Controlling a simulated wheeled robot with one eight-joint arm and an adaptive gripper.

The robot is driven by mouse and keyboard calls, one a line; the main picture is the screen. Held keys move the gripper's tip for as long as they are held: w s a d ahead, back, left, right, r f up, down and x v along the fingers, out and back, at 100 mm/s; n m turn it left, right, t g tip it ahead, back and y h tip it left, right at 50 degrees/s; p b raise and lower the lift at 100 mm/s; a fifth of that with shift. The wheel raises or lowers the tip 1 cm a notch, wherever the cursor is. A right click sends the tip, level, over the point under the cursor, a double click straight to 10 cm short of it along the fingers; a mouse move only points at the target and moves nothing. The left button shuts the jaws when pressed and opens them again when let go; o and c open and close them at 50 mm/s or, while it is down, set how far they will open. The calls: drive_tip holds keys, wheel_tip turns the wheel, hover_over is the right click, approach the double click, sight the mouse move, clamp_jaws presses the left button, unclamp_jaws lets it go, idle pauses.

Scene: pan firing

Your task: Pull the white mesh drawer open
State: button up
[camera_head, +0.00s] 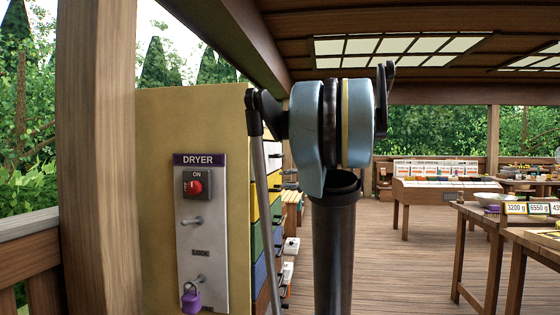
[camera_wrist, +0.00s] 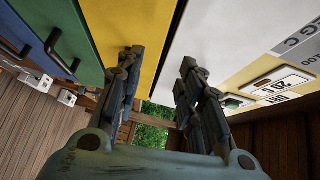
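In the wrist view, a plain white front (camera_wrist: 225,25) lies right of a yellow front (camera_wrist: 145,20); which one is the white mesh drawer's front I cannot tell for sure, and no mesh shows. My gripper (camera_wrist: 160,58) has its two dark fingers spread apart with nothing between them. They point at the fronts near the yellow and white border; contact cannot be told. In the head view, a narrow white front (camera_head: 273,156) shows on the side of the dryer cabinet, partly behind my arm, which hides my gripper.
The dryer cabinet (camera_head: 150,130) has a red switch (camera_head: 195,186) and a purple padlock (camera_head: 191,298) on its panel. Green (camera_wrist: 85,15) and blue (camera_wrist: 20,70) fronts with dark handles adjoin the yellow one. Open wooden floor (camera_head: 410,265) lies right of my arm, before tables (camera_head: 488,225).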

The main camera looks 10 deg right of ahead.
sight(281, 156)
drive_tip(key=w+d+r+m+t+h, duration=0.1)
drive_tip(key=w+d+r+m+t, duration=0.25)
drive_tip(key=w+d+r, duration=0.3)
drive_tip(key=x, duration=1.5)
drive_tip(key=shift+w, duration=0.45)
drive_tip(key=shift+c, duration=0.6)
clamp_jaws()
